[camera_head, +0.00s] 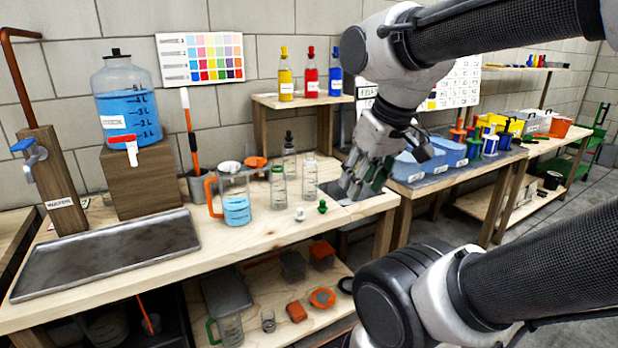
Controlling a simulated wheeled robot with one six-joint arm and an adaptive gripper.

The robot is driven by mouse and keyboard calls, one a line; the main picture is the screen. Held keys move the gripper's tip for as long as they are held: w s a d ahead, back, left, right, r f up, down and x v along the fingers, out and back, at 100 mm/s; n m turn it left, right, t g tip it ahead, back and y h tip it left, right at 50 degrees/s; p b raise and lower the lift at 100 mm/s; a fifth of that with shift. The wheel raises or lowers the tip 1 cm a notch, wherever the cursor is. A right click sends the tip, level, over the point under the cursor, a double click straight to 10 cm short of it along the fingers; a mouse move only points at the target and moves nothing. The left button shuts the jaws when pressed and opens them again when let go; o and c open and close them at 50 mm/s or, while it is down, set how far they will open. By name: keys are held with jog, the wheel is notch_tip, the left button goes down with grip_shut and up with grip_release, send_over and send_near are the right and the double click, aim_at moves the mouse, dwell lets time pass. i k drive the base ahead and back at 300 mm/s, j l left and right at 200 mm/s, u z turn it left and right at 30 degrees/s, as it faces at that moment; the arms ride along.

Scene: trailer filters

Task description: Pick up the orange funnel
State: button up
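A round orange piece (322,297) lies on the lower shelf under the workbench. It could be the orange funnel, but it is too small to tell it from a lid. Another orange piece (256,162) shows on the bench top behind the clear pitcher, and its shape is also unclear. My gripper (362,188) points down over the right end of the bench, beside the clear bottles and well above the lower shelf. Its fingers look spread apart, and I see nothing held between them.
An orange-handled pitcher (237,208) with blue liquid, clear bottles (278,187) and a green stopper (322,207) stand on the bench. A metal tray (110,254) lies at left. Blue bins (419,166) stand right.

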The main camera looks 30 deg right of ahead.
aim_at(253, 162)
jog(key=i+l+u, duration=0.25)
jog(key=i+l, duration=0.25)
jog(key=i+l+u, duration=0.3)
jog(key=i+l, duration=0.15)
jog(key=l, duration=0.15)
